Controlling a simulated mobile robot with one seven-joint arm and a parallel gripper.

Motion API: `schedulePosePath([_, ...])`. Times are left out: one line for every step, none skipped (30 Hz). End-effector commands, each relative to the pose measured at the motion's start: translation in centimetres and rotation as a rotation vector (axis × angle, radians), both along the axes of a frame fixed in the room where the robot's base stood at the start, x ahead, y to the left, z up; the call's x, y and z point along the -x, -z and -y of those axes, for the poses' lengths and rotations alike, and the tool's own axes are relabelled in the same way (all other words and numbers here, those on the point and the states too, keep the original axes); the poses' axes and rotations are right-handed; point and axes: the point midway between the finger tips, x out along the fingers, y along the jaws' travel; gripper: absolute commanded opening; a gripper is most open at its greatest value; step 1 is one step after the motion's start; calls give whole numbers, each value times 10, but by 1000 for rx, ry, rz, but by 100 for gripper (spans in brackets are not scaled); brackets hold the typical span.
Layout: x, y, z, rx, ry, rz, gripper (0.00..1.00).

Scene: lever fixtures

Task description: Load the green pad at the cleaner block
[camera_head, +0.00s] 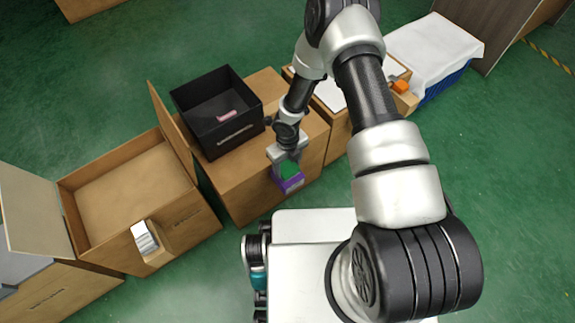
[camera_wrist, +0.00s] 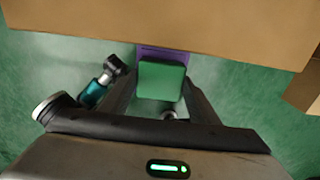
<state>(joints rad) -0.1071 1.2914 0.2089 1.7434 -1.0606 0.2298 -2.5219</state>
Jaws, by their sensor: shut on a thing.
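The green pad (camera_head: 289,168) is between the fingers of my gripper (camera_head: 288,162), at the front edge of the middle cardboard box. A purple block (camera_head: 288,184) shows directly below the pad. In the wrist view the green pad (camera_wrist: 161,80) fills the gap between my fingers, and the purple block (camera_wrist: 165,55) shows just past it, against the cardboard. My gripper is shut on the pad. Whether the pad rests on the purple block or only overlaps it in view, I cannot tell. No label marks a cleaner block clearly.
A black bin (camera_head: 215,110) with a pink piece (camera_head: 224,115) inside sits on the middle cardboard box (camera_head: 262,185). An open cardboard box (camera_head: 125,190) with a silver piece (camera_head: 145,237) on its front stands left.

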Motion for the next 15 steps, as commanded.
schedulePosePath([0, -9, 0, -1, 0, 1, 38])
schedulePosePath([0, -11, 0, -1, 0, 1, 38])
schedulePosePath([0, -14, 0, -1, 0, 1, 38])
schedulePosePath([-1, -17, 0, -1, 0, 1, 38])
schedulePosePath([-1, -19, 0, -1, 1, 1, 38])
schedulePosePath([-1, -23, 0, -1, 1, 1, 38])
schedulePosePath([-1, -25, 0, -1, 1, 2, 38])
schedulePosePath([-1, -28, 0, 0, 2, 2, 38])
schedulePosePath([-1, -31, 0, 0, 2, 2, 38])
schedulePosePath([-1, -34, 0, 0, 2, 2, 38])
schedulePosePath([-1, -36, 0, 0, 2, 2, 38])
schedulePosePath([-1, -39, 0, 0, 2, 2, 38])
schedulePosePath([-1, -42, 0, 0, 2, 2, 38])
schedulePosePath([-1, -44, 0, 0, 2, 2, 38])
schedulePosePath([-1, -47, 0, 0, 2, 2, 38])
